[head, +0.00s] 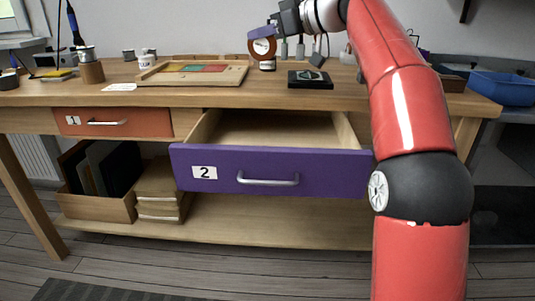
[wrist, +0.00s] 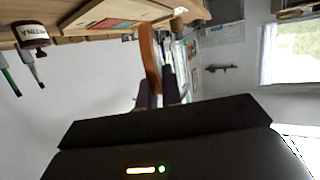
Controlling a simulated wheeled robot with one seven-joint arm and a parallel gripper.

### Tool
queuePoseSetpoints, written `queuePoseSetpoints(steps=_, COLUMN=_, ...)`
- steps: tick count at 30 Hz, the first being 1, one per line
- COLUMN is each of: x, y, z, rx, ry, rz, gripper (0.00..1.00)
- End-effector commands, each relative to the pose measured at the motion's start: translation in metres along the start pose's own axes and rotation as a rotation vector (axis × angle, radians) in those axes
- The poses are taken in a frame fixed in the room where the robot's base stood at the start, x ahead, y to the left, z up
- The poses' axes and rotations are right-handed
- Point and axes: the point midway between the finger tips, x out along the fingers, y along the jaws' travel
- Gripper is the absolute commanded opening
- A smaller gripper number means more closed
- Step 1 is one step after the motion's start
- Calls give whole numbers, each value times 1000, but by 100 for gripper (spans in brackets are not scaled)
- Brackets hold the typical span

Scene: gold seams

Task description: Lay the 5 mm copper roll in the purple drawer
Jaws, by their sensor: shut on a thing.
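The copper roll (head: 262,48) is a copper-coloured ring with a pale centre, held upright above the back of the workbench. My gripper (head: 262,34) is shut on its upper edge. In the wrist view the copper roll (wrist: 150,58) shows edge-on as a narrow orange band between the fingers of my gripper (wrist: 155,88). Its size marking cannot be read. The purple drawer (head: 325,178), labelled 2, is pulled open below the bench top, to the front of the roll. The visible part of its inside is bare; the front panel hides the rest.
An orange drawer (head: 139,122), labelled 1, is shut at the left. A wooden tray (head: 240,77) with coloured sheets and a black box (head: 310,79) stand on the bench. A jar (head: 267,65) is just below the roll. A blue bin (head: 503,88) is at the right.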

Motion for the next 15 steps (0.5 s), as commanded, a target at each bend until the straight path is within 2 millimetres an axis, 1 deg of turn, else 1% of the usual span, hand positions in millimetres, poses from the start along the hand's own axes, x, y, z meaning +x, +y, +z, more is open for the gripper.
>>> queuePoseSetpoints(steps=2, x=3, y=-3, z=4, rx=-5, ry=0, rz=-19, gripper=0)
queuePoseSetpoints(steps=5, x=9, y=-5, z=20, rx=-4, ry=-1, rz=-28, gripper=0)
queuePoseSetpoints(steps=9, x=20, y=-6, z=56, rx=-2, ry=-2, rz=-27, gripper=0)
queuePoseSetpoints(steps=15, x=35, y=-6, z=106, rx=-3, ry=-2, rz=-25, gripper=0)
